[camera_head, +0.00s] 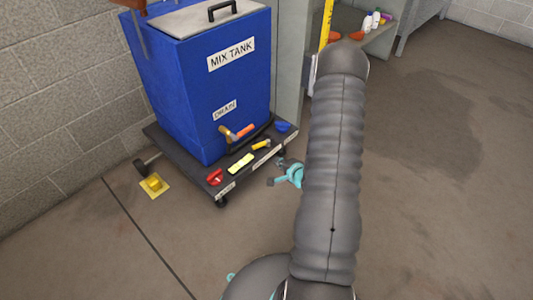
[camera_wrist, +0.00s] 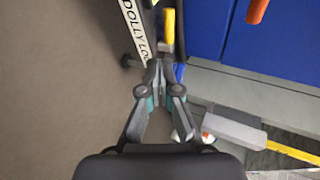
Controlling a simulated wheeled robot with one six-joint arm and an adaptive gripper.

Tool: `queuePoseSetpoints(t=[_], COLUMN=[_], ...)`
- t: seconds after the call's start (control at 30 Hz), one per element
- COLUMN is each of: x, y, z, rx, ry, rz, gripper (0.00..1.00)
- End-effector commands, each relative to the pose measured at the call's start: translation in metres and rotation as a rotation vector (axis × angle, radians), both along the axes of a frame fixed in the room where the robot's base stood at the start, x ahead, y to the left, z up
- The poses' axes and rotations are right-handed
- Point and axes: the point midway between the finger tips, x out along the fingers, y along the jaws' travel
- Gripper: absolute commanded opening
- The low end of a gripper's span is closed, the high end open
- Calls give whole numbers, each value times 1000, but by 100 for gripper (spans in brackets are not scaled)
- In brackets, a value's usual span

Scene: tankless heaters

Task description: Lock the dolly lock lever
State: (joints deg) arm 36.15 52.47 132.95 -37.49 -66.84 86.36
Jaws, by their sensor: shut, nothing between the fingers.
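The yellow dolly lock lever (camera_wrist: 168,27) is at the top of the wrist view, beside the white "DOLLY LOCK" label (camera_wrist: 135,25). My gripper (camera_wrist: 160,68) is shut and empty, its fingertips close to the lever's near end. I cannot tell whether they touch it. In the head view a yellow handle (camera_head: 261,144) lies on the dark dolly (camera_head: 190,160) near its front edge, above a white label (camera_head: 266,157). My arm hides part of the space beside the dolly; the fingertips are hard to make out there.
The blue mix tank (camera_head: 205,90) stands on the dolly, with an orange-handled drain valve (camera_head: 240,131) low on its front. A red handle (camera_head: 214,177) sits at the dolly's left front corner. A yellow floor block (camera_head: 154,184) lies left. Open floor extends right.

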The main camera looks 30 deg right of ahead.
Motion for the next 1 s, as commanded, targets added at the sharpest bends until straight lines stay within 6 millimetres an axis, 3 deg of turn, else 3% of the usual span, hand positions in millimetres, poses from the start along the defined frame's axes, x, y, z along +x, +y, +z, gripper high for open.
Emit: queuePoseSetpoints(t=[0.17,0.7,1.0], x=[18,104,125], y=[2,6,7], z=[-10,-49,-53], rx=[-2,-1,-2], ry=[1,-1,0], rz=[3,2,1], gripper=[0,0,0])
